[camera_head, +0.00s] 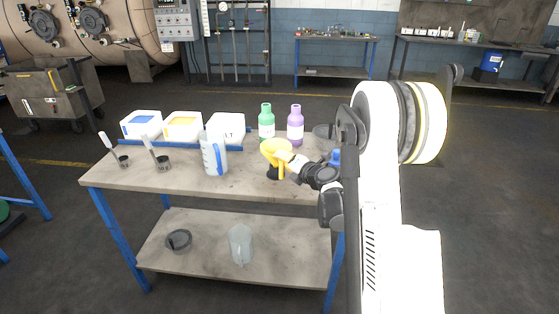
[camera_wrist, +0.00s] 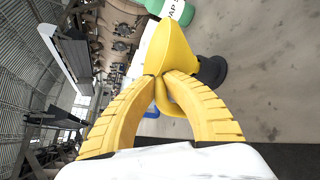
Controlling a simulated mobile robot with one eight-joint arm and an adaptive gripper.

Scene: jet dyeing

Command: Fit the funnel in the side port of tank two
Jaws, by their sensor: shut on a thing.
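The yellow funnel (camera_head: 273,147) is above the front middle of the workbench. It also shows in the wrist view (camera_wrist: 172,45), with its wide part away from my palm. My gripper (camera_head: 281,163) has its two yellow ribbed fingers closed on the funnel, seen meeting at it in the wrist view (camera_wrist: 160,78). A dark round stand (camera_head: 273,173) is under or just beside the funnel; I cannot tell whether they touch. Large beige tanks (camera_head: 130,25) with round dark hatches stand at the far left back. I cannot tell which is tank two, and no side port is clear.
The workbench (camera_head: 120,178) holds a clear jug (camera_head: 213,155), white boxes (camera_head: 226,127), a green bottle (camera_head: 266,122), a purple bottle (camera_head: 295,125) and scoops in dark cups (camera_head: 163,163). A metal cart (camera_head: 45,92) stands left. Open floor lies behind the bench.

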